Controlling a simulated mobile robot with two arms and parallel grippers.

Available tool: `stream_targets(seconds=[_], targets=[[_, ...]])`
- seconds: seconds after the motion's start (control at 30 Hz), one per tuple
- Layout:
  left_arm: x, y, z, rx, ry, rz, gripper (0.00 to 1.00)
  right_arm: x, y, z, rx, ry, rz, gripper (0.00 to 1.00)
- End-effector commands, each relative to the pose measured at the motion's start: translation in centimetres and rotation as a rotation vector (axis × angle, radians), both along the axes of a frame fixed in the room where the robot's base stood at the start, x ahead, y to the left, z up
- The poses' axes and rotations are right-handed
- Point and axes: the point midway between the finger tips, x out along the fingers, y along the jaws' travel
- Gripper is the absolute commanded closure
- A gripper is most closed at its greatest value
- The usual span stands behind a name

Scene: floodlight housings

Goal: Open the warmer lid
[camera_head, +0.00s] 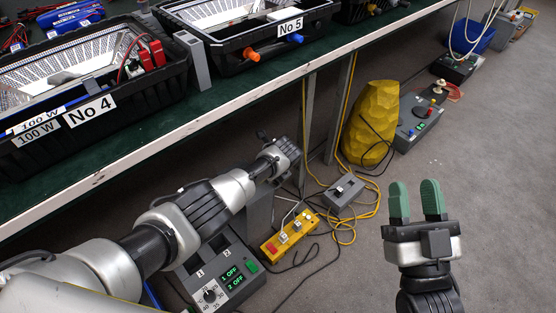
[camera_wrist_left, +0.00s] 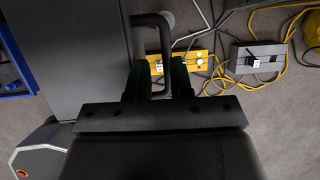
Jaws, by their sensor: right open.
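The warmer's grey control panel (camera_head: 218,272), with a dial and green "1 OFF" and "2 OFF" displays, is below my left arm in the head view. A large grey flat surface (camera_wrist_left: 78,60), seemingly the lid, fills the left of the left wrist view. A black bar handle (camera_wrist_left: 165,50) projects from its edge. My left gripper (camera_wrist_left: 158,78) has its fingers apart on either side of the bar, with no clear contact. In the head view its fingertips are hidden behind the wrist. My right gripper (camera_head: 416,198) is open and empty, green fingers pointing up, over the floor.
A yellow power strip (camera_head: 289,233), a grey switch box (camera_head: 343,191) and loose yellow and black cables lie beside the warmer. A yellow faceted object (camera_head: 370,122) stands behind. A long workbench (camera_head: 150,140) with black crates runs above left. Floor at right is clear.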

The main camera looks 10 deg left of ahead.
Motion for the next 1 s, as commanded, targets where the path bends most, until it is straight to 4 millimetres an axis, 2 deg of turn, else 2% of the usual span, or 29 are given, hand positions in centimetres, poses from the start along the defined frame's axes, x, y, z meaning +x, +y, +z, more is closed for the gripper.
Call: stream_targets(seconds=[0.2, 0.47, 0.77, 1.0], targets=[[-0.3, -0.4, 1.4, -0.001, -0.001, 0.000, 0.78, 1.1, -0.3, -2.5, -0.067, 0.238, -0.015, 0.57], [-0.7, -0.8, 2.8, 0.000, -0.001, 0.000, 0.78, 1.2, -0.9, -6.1, -0.142, 0.522, -0.031, 0.57], [-1.2, -1.4, 4.6, 0.000, -0.002, -0.001, 0.78, -0.3, -2.0, -10.2, -0.222, 0.852, -0.050, 0.57], [-1.6, -1.8, 6.2, 0.000, -0.004, 0.000, 0.78, -2.8, -3.2, -13.0, -0.283, 1.115, -0.066, 0.57]])
